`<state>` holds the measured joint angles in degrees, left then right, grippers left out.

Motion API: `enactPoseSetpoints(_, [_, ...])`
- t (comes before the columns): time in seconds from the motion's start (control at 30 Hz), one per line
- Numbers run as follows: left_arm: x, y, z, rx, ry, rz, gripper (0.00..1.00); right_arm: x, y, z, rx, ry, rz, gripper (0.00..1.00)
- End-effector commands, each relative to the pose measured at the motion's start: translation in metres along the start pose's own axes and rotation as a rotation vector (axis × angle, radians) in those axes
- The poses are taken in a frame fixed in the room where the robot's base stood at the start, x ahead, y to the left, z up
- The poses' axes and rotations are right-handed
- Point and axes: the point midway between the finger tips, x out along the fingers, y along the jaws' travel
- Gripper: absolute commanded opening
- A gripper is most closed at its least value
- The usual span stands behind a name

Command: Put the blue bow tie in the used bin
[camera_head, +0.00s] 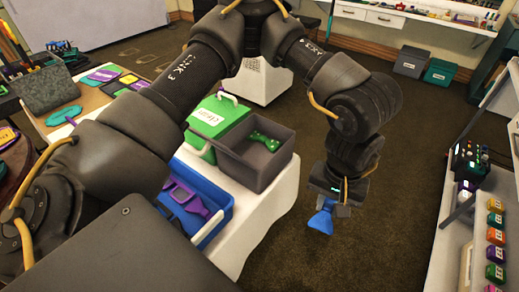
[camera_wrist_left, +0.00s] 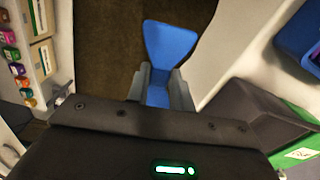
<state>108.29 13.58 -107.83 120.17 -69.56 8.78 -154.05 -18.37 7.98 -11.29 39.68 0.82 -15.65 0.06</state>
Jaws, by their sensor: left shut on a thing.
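The blue bow tie (camera_head: 321,222) is held in my left gripper (camera_head: 338,207), which points down over the floor to the right of the white table. In the left wrist view, one wing of the blue bow tie (camera_wrist_left: 170,42) sticks out past the two grey fingers of the left gripper (camera_wrist_left: 160,88). An open dark grey bin (camera_head: 243,171) stands on the table, left of the gripper and apart from it, with a green bow tie (camera_head: 264,141) inside. No label is readable on this bin. My right gripper is not in view.
A green labelled box (camera_head: 217,117) adjoins the grey bin. A blue tray (camera_head: 217,222) with purple items stands in front. A shelf (camera_head: 452,228) with coloured items is at right. Lidded grey (camera_head: 411,62) and green (camera_head: 440,72) boxes stand at the back. Open floor lies between.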

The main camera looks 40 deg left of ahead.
Motion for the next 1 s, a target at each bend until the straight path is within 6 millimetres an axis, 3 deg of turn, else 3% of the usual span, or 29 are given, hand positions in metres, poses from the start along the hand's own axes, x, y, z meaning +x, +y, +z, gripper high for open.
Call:
enactPoseSetpoints(0.17, [-0.020, -0.060, -0.068, -0.403, 0.000, 0.004, 0.01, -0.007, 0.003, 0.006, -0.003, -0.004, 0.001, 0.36])
enactPoseSetpoints(0.3, [-0.033, -0.130, -0.112, -0.766, 0.000, 0.003, 0.01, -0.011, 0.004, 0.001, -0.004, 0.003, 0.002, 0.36])
enactPoseSetpoints(0.5, [-0.042, -0.223, -0.140, -1.184, -0.001, 0.001, 0.01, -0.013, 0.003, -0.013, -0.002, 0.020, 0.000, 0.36])
enactPoseSetpoints(0.6, [-0.043, -0.252, -0.143, -1.312, 0.000, 0.000, 0.01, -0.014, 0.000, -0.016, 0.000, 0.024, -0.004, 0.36])
enactPoseSetpoints(0.7, [-0.043, -0.268, -0.143, -1.383, 0.000, 0.000, 0.01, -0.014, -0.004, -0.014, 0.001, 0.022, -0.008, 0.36])
enactPoseSetpoints(0.87, [-0.043, -0.275, -0.144, -1.414, 0.002, -0.001, 0.01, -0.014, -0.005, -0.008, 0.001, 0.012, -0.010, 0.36])
enactPoseSetpoints(1.0, [-0.024, -0.275, -0.143, -1.412, -0.002, -0.004, 0.01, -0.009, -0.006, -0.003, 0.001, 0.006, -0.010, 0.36])
